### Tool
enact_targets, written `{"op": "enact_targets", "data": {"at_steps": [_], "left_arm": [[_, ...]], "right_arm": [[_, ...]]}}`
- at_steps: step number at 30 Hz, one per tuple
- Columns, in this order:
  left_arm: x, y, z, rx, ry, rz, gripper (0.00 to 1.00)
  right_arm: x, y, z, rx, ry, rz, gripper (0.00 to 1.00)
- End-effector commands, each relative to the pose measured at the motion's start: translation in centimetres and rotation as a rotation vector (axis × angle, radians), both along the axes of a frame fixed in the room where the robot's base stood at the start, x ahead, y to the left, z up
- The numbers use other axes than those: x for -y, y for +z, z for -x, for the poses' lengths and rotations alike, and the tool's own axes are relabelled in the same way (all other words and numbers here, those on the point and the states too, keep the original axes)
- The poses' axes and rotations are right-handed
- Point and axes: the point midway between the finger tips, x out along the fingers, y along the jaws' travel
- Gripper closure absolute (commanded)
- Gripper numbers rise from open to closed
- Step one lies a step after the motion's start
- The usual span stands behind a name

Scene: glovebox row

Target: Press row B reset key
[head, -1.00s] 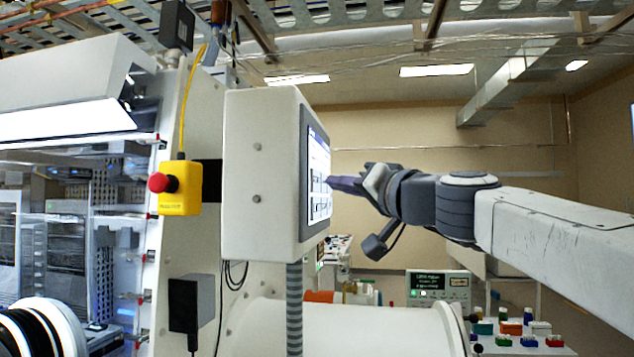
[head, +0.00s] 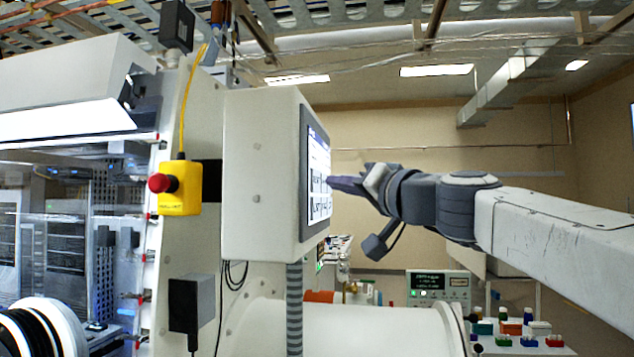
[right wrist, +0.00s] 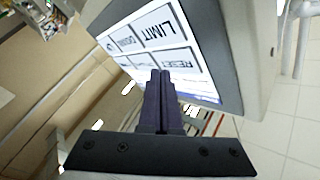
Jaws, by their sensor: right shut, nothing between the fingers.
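A touch panel in a pale box (head: 262,175) has a lit screen (head: 318,160) facing right, seen at a steep angle in the head view. In the right wrist view the screen (right wrist: 207,88) shows tilted, upside-down keys: a RESET key (right wrist: 187,64), a LIMIT key (right wrist: 163,31) and smaller-lettered keys beside them. No row letter is readable. My right gripper (head: 331,182) is shut and empty, its fingertips at the screen. In the right wrist view its tips (right wrist: 160,74) overlap the edge of the RESET key; I cannot tell whether they touch. My left gripper is not in view.
A yellow emergency-stop box (head: 180,200) with a red button hangs left of the panel. A white cylinder (head: 350,328) lies below it.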

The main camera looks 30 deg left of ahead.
Motion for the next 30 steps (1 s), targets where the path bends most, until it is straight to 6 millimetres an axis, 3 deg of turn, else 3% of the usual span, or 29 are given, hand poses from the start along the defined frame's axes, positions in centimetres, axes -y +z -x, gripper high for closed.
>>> {"op": "enact_targets", "data": {"at_steps": [30], "left_arm": [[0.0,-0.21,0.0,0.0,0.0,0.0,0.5]], "right_arm": [[-0.82,0.02,0.26,0.0,0.0,0.0,1.0]]}}
